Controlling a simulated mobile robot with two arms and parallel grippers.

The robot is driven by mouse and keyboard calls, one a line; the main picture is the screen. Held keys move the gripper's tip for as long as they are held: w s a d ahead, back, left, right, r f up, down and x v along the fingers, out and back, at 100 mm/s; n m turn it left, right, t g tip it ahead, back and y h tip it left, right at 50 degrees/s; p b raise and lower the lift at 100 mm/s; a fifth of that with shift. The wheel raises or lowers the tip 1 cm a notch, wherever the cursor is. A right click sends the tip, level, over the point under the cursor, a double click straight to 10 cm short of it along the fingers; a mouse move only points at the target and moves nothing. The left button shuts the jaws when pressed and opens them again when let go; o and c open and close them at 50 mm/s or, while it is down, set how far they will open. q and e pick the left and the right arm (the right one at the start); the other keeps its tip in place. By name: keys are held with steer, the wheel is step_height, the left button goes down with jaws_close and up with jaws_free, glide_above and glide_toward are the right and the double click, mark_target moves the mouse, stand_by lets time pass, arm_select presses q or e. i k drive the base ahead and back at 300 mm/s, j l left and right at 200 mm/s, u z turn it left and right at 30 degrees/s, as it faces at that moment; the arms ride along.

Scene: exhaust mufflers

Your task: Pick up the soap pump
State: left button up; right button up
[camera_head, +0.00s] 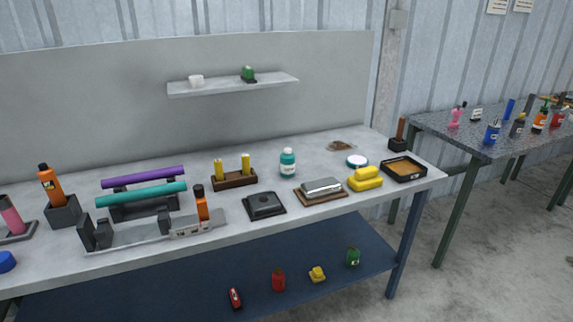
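I cannot tell for sure which thing is the soap pump. On the speckled table at the right stand several small bottles that look like pump or spray bottles. Among them are a pink one (455,117), a blue one (492,132) and an orange one with a green top (540,119). They stand upright and are small in the picture. Neither of my grippers is in view.
A long grey workbench (340,217) fills the left and middle, holding a teal bottle (288,163), a black-rimmed tray (423,174) and a rack with tubes. Its blue lower shelf (200,285) holds small items. A floor gap separates bench and speckled table (440,124).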

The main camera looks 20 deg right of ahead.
mark_target(288, 162)
steer(key=i+l, duration=0.25)
steer(key=i, duration=0.15)
steer(key=i+l, duration=0.25)
steer(key=i, duration=0.2)
